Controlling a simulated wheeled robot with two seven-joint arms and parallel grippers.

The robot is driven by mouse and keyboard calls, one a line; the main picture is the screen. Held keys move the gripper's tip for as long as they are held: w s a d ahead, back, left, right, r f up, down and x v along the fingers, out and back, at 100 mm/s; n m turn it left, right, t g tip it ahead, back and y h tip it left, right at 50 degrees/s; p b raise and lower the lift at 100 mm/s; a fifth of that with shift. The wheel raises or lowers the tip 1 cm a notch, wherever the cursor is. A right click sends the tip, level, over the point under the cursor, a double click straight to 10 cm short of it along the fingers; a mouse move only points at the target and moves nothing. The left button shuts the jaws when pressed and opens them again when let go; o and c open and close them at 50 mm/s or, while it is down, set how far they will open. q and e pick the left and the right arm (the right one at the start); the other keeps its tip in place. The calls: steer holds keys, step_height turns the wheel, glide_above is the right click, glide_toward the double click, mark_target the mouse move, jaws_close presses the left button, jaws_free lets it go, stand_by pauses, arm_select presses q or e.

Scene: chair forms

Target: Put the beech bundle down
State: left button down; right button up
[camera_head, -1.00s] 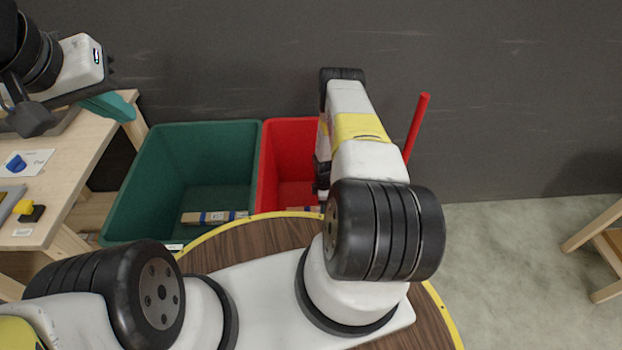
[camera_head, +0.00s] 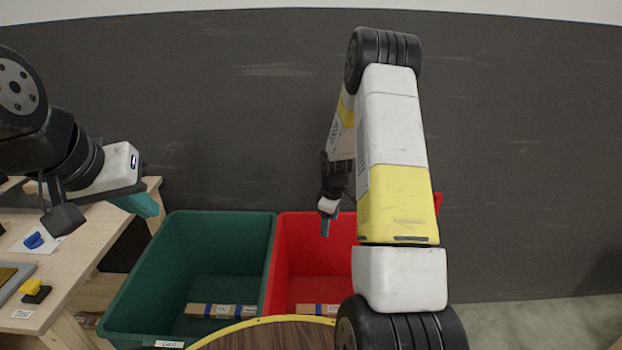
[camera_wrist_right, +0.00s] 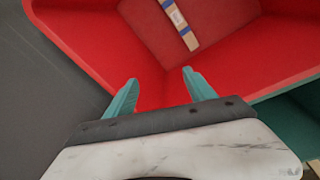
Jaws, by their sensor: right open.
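A pale wooden bundle with blue bands (camera_head: 317,309) lies on the floor of the red bin (camera_head: 290,225); it also shows in the right wrist view (camera_wrist_right: 180,22). A similar banded bundle (camera_head: 220,311) lies in the green bin (camera_head: 225,225). Which one is beech, I cannot tell. My right gripper (camera_head: 327,226) is above the red bin; the right wrist view shows its teal fingers (camera_wrist_right: 160,95) apart and empty, clear of the bundle. My left gripper (camera_head: 138,204) is at the left, near the wooden table; its opening is hidden.
The wooden table (camera_head: 95,255) at the left holds a blue item (camera_head: 34,240) on a card and a yellow-and-black item (camera_head: 35,290). A round, yellow-edged wooden top (camera_head: 280,336) is in front of the bins. A dark wall (camera_head: 500,150) stands behind.

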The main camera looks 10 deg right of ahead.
steer(key=s+a+r+m+t, duration=0.1)
steer(key=s+a+r+m, duration=0.15)
steer(key=r, duration=0.55)
steer(key=s+a+r+m, duration=0.1)
steer(key=s+r, duration=0.2)
steer(key=r, duration=0.5)
steer(key=s+a+r+m+t, duration=0.1)
steer(key=s+a+r, duration=0.15)
steer(key=r, duration=0.55)
steer(key=s+a+r+m, duration=0.1)
steer(key=s+r, duration=0.2)
steer(key=s, duration=0.4)
steer(key=s+a+r+m+t+y, duration=0.1)
steer(key=s+a+r+m, duration=0.1)
steer(key=s+r, duration=0.2)
steer(key=s+a+r+m+t+y, duration=0.1)
steer(key=s+a+r+m, duration=0.1)
steer(key=s, duration=0.8)
steer(key=shift+r, duration=0.9)
